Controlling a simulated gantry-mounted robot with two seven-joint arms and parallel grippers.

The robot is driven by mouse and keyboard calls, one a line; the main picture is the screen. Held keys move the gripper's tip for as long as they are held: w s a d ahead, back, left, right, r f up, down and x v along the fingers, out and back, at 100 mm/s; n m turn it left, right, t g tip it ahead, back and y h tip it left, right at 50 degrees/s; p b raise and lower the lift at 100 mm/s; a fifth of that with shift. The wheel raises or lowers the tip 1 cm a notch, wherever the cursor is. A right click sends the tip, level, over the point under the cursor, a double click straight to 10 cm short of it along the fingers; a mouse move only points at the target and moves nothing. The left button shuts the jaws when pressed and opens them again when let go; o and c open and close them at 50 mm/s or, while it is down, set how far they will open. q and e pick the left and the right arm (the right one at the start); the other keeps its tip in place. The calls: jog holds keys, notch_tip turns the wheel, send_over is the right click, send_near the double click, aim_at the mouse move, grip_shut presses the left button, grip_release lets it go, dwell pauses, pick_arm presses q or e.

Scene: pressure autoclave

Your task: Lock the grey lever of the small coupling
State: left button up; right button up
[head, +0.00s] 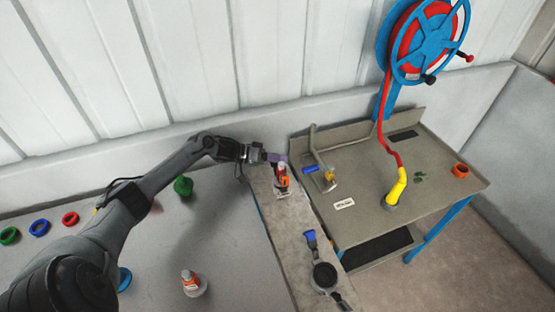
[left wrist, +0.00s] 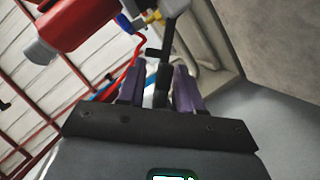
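The small coupling (head: 282,180) stands on the narrow grey ledge, with an orange-red body and a light base. In the left wrist view its red body (left wrist: 85,22) fills the upper left. A dark grey lever (left wrist: 161,82) runs down from it between my purple fingertips. My left gripper (head: 274,158) is at the top of the coupling, coming from the left. In the left wrist view the left gripper (left wrist: 160,88) is open, its fingers on either side of the lever. The lever is nearer the right finger; contact cannot be told. My right gripper is not in view.
A dark round fitting with a blue handle (head: 323,274) lies nearer on the ledge. Another orange-and-white fitting (head: 191,283) and a green one (head: 183,186) stand left. A bench (head: 430,210) with a bent pipe (head: 316,150) and yellow hose end (head: 397,188) is right.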

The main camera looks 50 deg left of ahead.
pick_arm(q)
grip_shut()
